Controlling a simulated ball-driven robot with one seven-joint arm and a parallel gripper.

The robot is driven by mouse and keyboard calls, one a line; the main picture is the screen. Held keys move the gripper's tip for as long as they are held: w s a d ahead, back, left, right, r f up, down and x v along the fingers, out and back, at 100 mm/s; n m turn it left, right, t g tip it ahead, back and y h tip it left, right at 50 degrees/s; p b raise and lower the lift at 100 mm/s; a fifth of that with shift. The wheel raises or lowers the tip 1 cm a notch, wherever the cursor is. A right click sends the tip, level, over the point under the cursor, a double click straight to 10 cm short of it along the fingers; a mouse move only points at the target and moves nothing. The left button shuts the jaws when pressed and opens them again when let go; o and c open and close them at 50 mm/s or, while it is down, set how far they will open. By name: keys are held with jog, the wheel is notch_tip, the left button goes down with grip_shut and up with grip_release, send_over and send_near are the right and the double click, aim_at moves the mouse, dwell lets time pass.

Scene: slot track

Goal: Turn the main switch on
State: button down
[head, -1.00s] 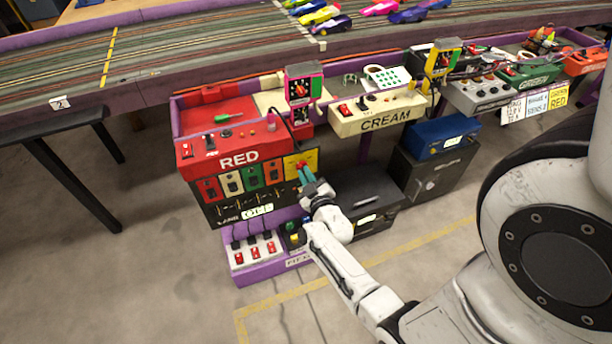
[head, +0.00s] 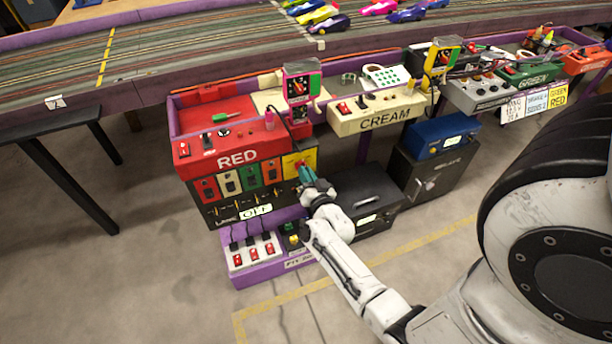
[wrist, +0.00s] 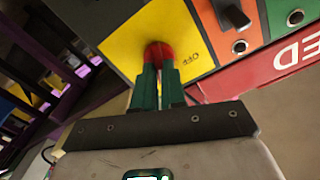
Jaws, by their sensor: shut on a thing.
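The main switch is a red knob (wrist: 158,54) on a yellow plate (wrist: 125,42) in the wrist view, with "OFF" lettering to its right. In the head view the yellow plate (head: 290,162) is at the right end of the panel under the RED box. My gripper (wrist: 158,72) has two green fingers shut on the red knob. In the head view my gripper (head: 305,172) reaches the plate from the lower right. The fingers cover part of the knob, and its exact turn angle cannot be told.
Green and orange panels with toggles (wrist: 240,46) lie beside the plate. The RED box (head: 235,150) is above, and a purple tray of red switches (head: 262,268) is below. A black case (head: 365,195) stands close on the right.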

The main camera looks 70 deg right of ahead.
jog(key=shift+f+m+b, duration=0.1)
jog(key=shift+m+b, duration=0.3)
jog(key=shift+m, duration=1.7)
jog(key=shift+s, duration=0.1)
jog(key=c, duration=1.2)
grip_release()
jog(key=p+v, duration=0.2)
jog(key=v, duration=0.8)
jog(key=shift+s+a, duration=0.25)
jog(key=shift+s, duration=0.05)
